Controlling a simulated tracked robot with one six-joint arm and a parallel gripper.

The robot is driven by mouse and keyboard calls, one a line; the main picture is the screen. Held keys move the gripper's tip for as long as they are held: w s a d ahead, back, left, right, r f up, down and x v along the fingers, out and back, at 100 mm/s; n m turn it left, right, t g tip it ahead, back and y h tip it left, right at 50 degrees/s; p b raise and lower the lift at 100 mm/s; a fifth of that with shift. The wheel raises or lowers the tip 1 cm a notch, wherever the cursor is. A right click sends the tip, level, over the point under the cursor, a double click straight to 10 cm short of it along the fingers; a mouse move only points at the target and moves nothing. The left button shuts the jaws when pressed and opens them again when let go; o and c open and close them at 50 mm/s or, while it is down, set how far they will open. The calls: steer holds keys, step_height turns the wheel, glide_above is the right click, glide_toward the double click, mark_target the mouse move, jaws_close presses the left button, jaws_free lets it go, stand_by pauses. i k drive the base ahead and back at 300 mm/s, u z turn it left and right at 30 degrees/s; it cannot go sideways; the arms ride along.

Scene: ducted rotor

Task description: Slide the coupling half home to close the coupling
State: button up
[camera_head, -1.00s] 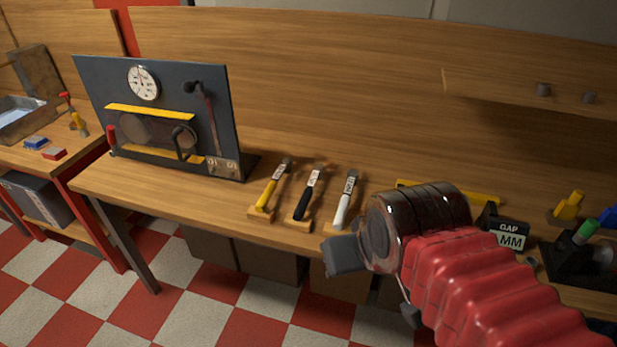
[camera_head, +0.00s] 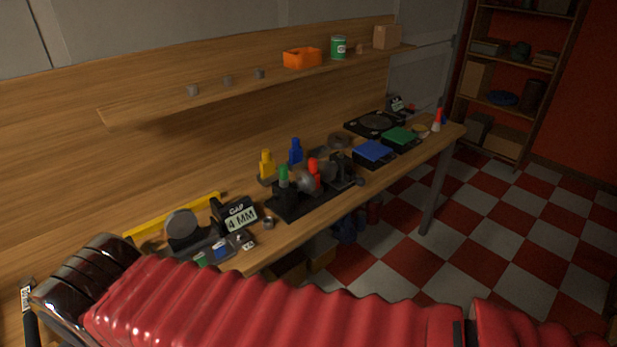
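A black base (camera_head: 287,208) stands on the bench, with rounded grey metal parts (camera_head: 306,181) on it. A green-topped post (camera_head: 284,176) and a red-topped post (camera_head: 313,173) stand beside these parts. They may be the coupling, but I cannot tell the halves apart or see whether they touch. My arm's red sleeve crosses the bottom of the view to a dark wrist at lower left. My gripper's fingers do not show. The wrist is well to the left of the black base.
A sign reading GAP 4 MM (camera_head: 240,218) and a grey disc (camera_head: 182,227) stand left of the base. Yellow (camera_head: 266,165) and blue (camera_head: 296,152) pieces stand behind it. Blue (camera_head: 373,151) and green (camera_head: 399,137) blocks lie to the right. A shelf (camera_head: 140,112) overhangs the bench.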

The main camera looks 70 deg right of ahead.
mark_target(337, 172)
steer(key=z, duration=2.7)
